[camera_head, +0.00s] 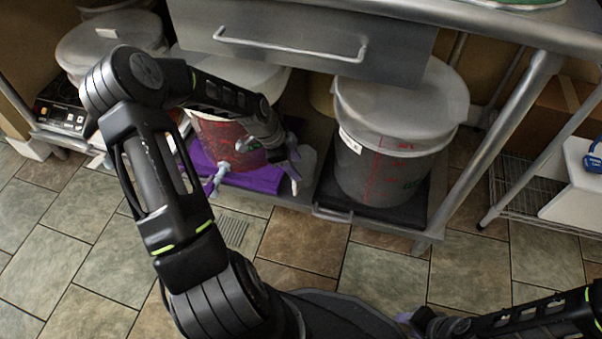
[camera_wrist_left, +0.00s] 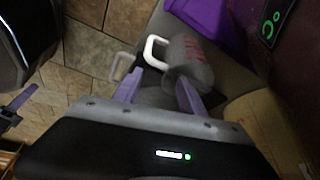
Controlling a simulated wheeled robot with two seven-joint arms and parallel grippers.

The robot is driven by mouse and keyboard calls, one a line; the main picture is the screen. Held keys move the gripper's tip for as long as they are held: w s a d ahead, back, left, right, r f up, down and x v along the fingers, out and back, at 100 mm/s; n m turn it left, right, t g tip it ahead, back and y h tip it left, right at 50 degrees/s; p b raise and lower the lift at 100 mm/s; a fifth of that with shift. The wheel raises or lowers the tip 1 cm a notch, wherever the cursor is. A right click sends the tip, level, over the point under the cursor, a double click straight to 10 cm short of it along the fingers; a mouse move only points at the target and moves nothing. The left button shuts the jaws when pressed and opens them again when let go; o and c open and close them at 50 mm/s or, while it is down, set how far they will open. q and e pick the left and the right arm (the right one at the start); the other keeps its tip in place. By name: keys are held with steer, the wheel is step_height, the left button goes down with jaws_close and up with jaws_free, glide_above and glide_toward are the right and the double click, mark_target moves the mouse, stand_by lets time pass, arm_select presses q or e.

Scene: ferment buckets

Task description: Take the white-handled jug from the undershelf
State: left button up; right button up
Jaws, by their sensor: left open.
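The white-handled jug is small and grey with red markings. In the left wrist view the jug (camera_wrist_left: 188,62) lies just beyond my left gripper (camera_wrist_left: 160,90), its white handle (camera_wrist_left: 153,46) toward the left. The two purple fingers are spread apart and point at the jug. Whether they touch it I cannot tell. In the head view the jug (camera_head: 307,160) stands on the undershelf between the buckets, partly hidden by my left gripper (camera_head: 285,160). My right gripper (camera_head: 408,318) barely shows at the bottom edge, and its fingers cannot be made out.
A red-filled bucket (camera_head: 222,140) stands left of the jug on a purple cloth (camera_head: 258,180). A lidded grey bucket (camera_head: 385,165) stands to the right on a black tray (camera_head: 345,214). A steel drawer (camera_head: 300,45) hangs above. A table leg (camera_head: 485,150) stands right. The tiled floor in front is clear.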

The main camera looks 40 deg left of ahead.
arm_select(q)
steer(key=b+x, duration=0.2)
steer(key=x, duration=0.2)
steer(key=shift+w+f+b, duration=0.25)
steer(key=shift+f+b, duration=0.05)
steer(key=shift+f, duration=0.05)
steer(key=shift+c, duration=0.2)
jaws_close()
stand_by(0.4)
steer(key=shift+s, duration=0.1)
stand_by(0.7)
